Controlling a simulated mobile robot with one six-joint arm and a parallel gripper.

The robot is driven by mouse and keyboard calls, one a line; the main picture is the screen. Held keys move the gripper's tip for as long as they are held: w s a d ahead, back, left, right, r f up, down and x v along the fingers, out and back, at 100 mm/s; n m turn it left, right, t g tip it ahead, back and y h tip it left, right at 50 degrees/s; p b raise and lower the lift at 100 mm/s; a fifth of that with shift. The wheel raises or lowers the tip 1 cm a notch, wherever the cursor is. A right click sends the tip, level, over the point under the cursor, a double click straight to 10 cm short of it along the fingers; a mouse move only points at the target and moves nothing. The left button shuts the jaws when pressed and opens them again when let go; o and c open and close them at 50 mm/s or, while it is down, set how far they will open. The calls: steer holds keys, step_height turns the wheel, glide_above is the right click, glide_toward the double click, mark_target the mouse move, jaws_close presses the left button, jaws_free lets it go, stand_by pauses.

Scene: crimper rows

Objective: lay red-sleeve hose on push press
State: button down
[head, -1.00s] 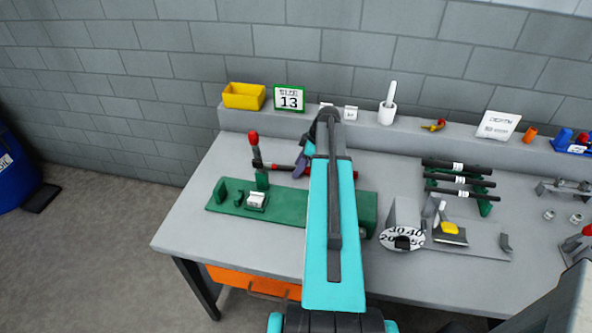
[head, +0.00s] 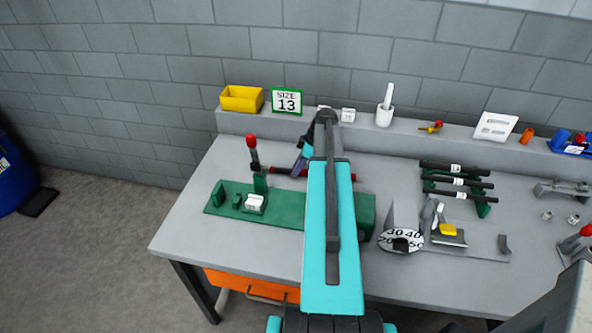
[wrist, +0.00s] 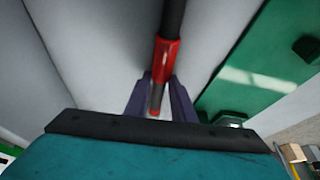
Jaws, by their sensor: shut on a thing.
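The hose with red sleeves (head: 284,171) is held level above the grey bench, just behind the push press. In the wrist view its black tube (wrist: 173,18) leads to a red sleeve (wrist: 166,60) between my purple fingers. My gripper (head: 301,163) is shut on this hose near one end; it also shows in the wrist view (wrist: 160,98). My arm hides the hose's middle in the head view. The push press is a green base (head: 290,212) with a white block (head: 254,203) and an upright red-knobbed lever (head: 251,141). It also shows at right in the wrist view (wrist: 240,80).
Black hoses (head: 457,182) lie on a green rack at right. A dial fixture (head: 400,241) stands in front of them. A yellow bin (head: 242,99), a "SIZE 13" sign (head: 287,102) and a white cup (head: 385,116) stand on the back ledge. The bench's left front corner is clear.

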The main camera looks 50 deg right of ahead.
step_height(320, 180, up, 10)
steer(key=b, duration=0.2)
steer(key=shift+b, duration=0.4)
steer(key=shift+r, duration=0.1)
stand_by(0.8)
